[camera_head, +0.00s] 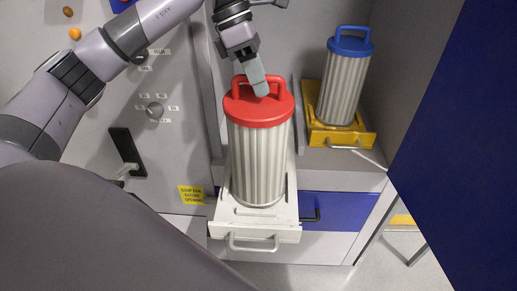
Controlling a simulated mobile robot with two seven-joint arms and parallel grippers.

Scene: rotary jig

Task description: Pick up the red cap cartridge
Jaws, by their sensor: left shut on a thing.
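The red cap cartridge (259,160) stands upright on a pulled-out white tray (230,226) in the middle of the view. It has a ribbed, pale body, a red cap and a red loop handle. My left gripper (260,88) reaches down from above and is shut on the handle at the top of the cap. The fingers partly hide the handle. The cartridge's base appears to be at the tray's surface; I cannot tell whether it touches. My right gripper does not show.
A blue cap cartridge (343,88) stands on a yellow tray (318,132) at the back right. A dark blue panel (450,140) fills the right side. A grey panel with a knob (155,110) and a black lever handle (127,150) is on the left.

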